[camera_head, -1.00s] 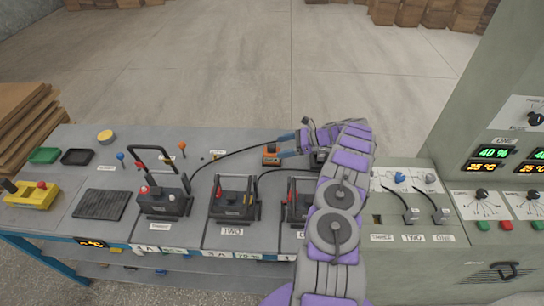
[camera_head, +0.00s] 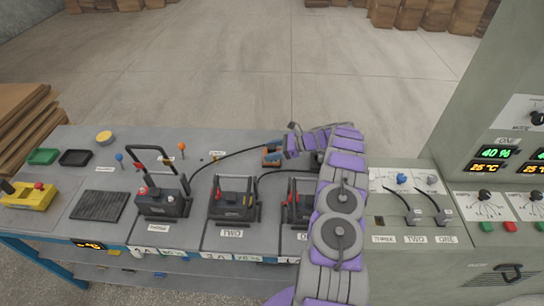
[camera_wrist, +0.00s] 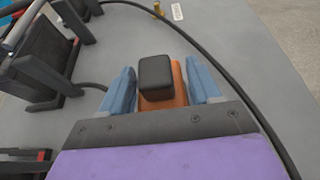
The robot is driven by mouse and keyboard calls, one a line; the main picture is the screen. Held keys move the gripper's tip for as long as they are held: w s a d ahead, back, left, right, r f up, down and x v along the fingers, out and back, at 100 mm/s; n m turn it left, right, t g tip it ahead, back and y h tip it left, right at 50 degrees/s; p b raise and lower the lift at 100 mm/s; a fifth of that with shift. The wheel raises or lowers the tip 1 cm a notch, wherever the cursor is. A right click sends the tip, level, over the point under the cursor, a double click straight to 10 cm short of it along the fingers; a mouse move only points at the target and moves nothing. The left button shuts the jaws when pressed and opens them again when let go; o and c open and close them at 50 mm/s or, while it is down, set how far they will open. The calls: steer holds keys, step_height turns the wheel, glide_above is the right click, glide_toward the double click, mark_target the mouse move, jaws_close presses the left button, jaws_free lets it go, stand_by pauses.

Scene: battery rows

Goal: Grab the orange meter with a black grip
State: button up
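The orange meter with its black grip (camera_wrist: 156,75) lies on the grey bench top. In the wrist view it sits between the two blue fingers of my gripper (camera_wrist: 160,88). One finger is on each side of the meter, with narrow gaps showing, so the gripper is open around it. In the head view the meter (camera_head: 271,158) is at the bench's far edge, partly hidden by my gripper (camera_head: 275,152) coming from the right.
Batteries with handles (camera_head: 233,200) stand in a row along the bench, nearer than the meter. A black cable (camera_wrist: 235,85) curves past the gripper on the right. The grey control cabinet (camera_head: 480,120) stands at the right.

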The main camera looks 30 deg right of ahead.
steer(key=c, duration=0.9)
